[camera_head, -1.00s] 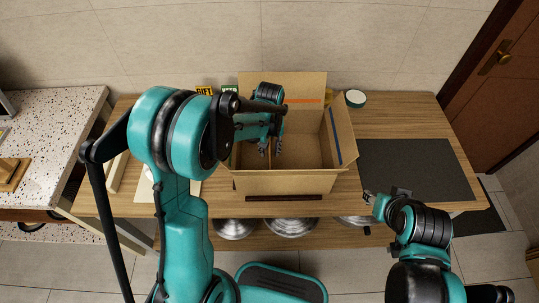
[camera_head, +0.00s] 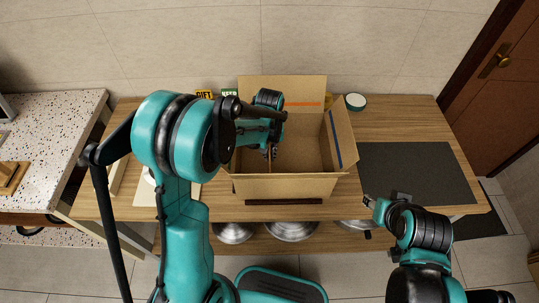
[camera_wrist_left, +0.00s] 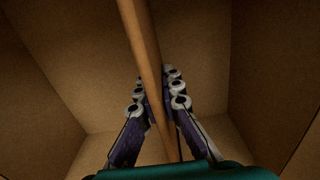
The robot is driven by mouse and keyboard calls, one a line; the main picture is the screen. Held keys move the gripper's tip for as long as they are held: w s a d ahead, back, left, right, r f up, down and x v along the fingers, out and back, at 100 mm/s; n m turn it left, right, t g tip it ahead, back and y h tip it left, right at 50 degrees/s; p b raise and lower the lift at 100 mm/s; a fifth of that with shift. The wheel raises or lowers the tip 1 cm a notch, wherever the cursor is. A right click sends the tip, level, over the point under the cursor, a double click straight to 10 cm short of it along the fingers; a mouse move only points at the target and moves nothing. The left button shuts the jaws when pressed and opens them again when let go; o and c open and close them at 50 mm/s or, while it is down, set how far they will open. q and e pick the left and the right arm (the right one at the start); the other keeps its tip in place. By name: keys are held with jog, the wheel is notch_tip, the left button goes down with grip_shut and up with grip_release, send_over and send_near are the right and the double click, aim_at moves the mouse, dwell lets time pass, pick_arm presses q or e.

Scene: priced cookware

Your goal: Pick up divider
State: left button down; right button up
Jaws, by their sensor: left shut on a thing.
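The divider (camera_wrist_left: 142,38) is a thin brown upright panel seen edge-on in the left wrist view, running between my fingers inside the box. My left gripper (camera_wrist_left: 163,85) is shut on it, with a row of finger pads on either side. In the head view this gripper (camera_head: 270,152) is down inside the open cardboard box (camera_head: 290,187), in its left part, and the arm hides much of the divider. My right gripper (camera_head: 372,201) hangs near the table's front edge, right of the box; its finger opening is too small to tell.
The box stands on a wooden table (camera_head: 400,112) with its flaps spread. A dark mat (camera_head: 415,172) lies to the right and a round green-rimmed item (camera_head: 355,101) stands behind. Yellow and green signs are at the back left. Metal lids or bowls (camera_head: 291,230) sit on the shelf below.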

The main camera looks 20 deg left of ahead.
pick_arm(q)
notch_tip(320, 180, up, 28)
jog(key=p, duration=1.3)
jog(key=shift+s+f, duration=0.1)
jog(key=shift+f, duration=0.05)
dwell(0.5)
